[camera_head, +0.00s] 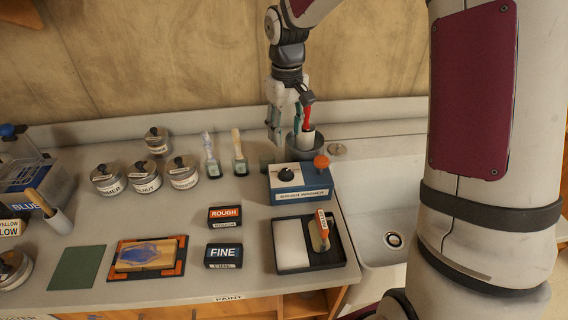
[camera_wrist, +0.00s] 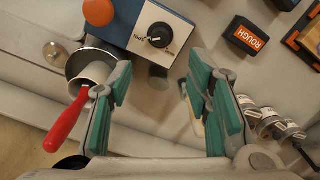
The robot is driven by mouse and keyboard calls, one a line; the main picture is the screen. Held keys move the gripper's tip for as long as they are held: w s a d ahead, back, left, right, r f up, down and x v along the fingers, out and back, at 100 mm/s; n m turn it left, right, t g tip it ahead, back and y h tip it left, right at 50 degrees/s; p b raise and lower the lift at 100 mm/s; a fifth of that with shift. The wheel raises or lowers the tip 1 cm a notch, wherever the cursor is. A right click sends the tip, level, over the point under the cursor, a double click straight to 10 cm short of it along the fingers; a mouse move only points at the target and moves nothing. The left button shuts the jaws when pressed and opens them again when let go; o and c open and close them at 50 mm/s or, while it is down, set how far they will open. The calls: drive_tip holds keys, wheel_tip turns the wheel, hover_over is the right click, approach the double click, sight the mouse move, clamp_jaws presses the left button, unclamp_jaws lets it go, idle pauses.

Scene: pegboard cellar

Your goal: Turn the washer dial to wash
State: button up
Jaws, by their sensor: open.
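The brush washer (camera_head: 302,196) is a box with a blue base and white top on the counter, left of the sink. Its black round dial (camera_head: 286,174) is on the white top, beside an orange knob (camera_head: 321,162). In the wrist view the dial (camera_wrist: 160,35) is uncovered, with a light pointer mark toward the left; small lettering near it is too blurred to read. My gripper (camera_head: 284,122) is open and empty behind and above the washer. In the wrist view its teal-padded fingers (camera_wrist: 157,84) stand apart below the dial, not touching it.
A metal cup (camera_wrist: 77,64) holding a red-handled tool (camera_wrist: 66,123) stands close beside my left finger in the wrist view. Brushes (camera_head: 239,153) and lidded jars (camera_head: 181,172) are left. ROUGH (camera_head: 225,216) and FINE (camera_head: 223,255) blocks and a black tray (camera_head: 324,262) lie in front.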

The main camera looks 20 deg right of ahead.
sight(286, 170)
wheel_tip(286, 170, down, 13)
drive_tip(key=shift+r+p, duration=0.1)
drive_tip(key=shift+p, duration=0.6)
drive_tip(key=shift+c, duration=0.5)
clamp_jaws()
